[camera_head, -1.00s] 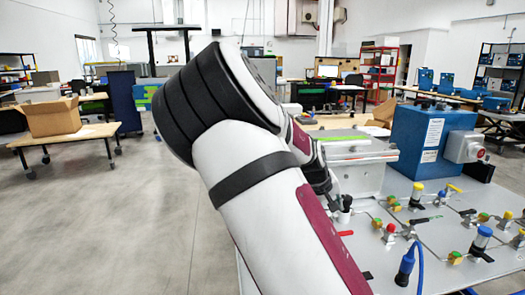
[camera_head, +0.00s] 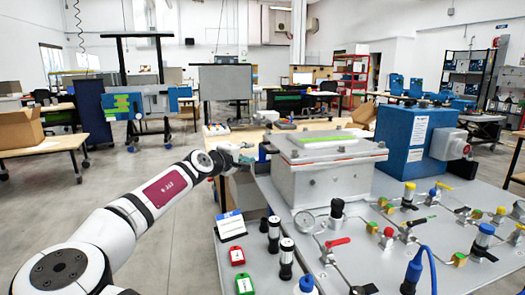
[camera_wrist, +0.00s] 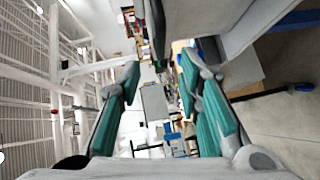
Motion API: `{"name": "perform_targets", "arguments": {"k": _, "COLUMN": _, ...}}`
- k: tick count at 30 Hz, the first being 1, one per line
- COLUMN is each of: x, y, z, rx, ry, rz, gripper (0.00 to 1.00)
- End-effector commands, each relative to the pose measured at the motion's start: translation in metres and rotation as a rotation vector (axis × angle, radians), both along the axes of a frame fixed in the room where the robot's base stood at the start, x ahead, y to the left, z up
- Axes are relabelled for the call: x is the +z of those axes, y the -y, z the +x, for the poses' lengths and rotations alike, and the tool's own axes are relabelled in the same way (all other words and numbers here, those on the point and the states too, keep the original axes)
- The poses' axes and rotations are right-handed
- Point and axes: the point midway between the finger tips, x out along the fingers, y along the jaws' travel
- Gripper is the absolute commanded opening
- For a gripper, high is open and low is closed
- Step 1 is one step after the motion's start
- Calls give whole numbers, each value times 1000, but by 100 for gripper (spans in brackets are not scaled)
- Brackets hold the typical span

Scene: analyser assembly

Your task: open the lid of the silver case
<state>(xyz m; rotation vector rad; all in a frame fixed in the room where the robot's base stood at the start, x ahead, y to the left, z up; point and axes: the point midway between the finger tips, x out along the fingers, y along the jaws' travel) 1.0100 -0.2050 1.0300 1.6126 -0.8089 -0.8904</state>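The silver case (camera_head: 322,184) stands on the grey panel right of the middle in the head view. Its lid (camera_head: 345,152) is down, with a green strip (camera_head: 325,140) on top. My gripper (camera_head: 264,152) is at the left side of the case, about level with the lid. In the wrist view my gripper (camera_wrist: 160,72) is open, with its two teal-padded fingers apart and nothing between them. A grey surface, seemingly the case (camera_wrist: 200,14), fills the top of that view close to the fingers. Whether a finger touches the lid I cannot tell.
A blue box (camera_head: 403,140) stands right behind the case. Open floor (camera_head: 180,235) lies to the left.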

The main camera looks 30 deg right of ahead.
Motion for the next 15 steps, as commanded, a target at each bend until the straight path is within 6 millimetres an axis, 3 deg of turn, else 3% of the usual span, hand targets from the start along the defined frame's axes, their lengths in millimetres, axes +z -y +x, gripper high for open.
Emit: {"name": "perform_targets", "arguments": {"k": 15, "x": -16, "y": 85, "z": 47, "rx": -2, "ry": -1, "rz": 1, "gripper": 32}}
